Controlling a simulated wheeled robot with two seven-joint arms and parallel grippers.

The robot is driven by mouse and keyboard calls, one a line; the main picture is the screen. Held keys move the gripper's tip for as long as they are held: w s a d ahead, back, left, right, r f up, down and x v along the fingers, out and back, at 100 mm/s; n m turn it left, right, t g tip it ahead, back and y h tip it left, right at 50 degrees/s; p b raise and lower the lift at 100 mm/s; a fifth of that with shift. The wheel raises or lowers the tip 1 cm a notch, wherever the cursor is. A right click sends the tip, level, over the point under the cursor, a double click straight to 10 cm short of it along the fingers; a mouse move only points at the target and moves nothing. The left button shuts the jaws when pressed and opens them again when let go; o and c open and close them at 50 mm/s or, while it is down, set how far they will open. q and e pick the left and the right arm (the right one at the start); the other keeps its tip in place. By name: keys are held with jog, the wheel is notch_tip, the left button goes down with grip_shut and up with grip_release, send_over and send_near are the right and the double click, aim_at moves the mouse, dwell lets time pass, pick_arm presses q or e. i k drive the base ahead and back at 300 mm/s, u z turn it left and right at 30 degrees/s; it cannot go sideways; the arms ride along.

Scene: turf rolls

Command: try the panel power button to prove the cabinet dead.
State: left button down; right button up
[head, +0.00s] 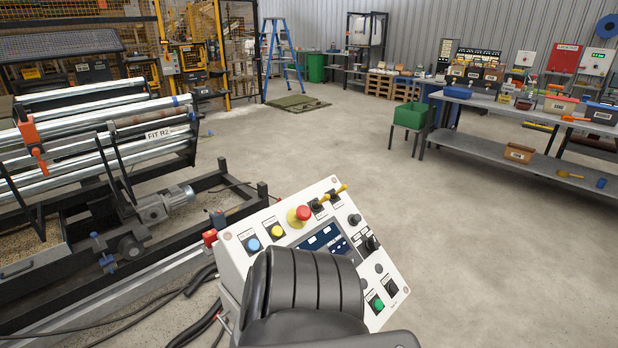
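A tilted white control panel (230,250) stands at the lower middle of the head view. It carries a blue button (253,245), a yellow button (277,231), a red mushroom button (301,214) on a yellow collar, and a green button (377,304) at its lower right. Black switches, two of them with yellow handles or tags (340,190), sit along its top edge. The labels are too small to read, so I cannot tell which is the power button. A black ribbed part, apparently my own arm, hides the panel's lower middle. Neither gripper shows.
A roller machine (160,137) with a motor (160,205) fills the left. Cables (185,287) lie on the floor left of the panel. A workbench (480,101) with bins is at the right, a blue ladder (281,60) at the back. The middle floor is open.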

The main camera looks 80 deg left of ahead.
aim_at(277, 230)
jog(key=i, duration=1.4)
jog(key=u, duration=4.3)
jog(key=k, duration=0.25)
jog(key=z, duration=1.3)
jog(key=i, duration=0.5)
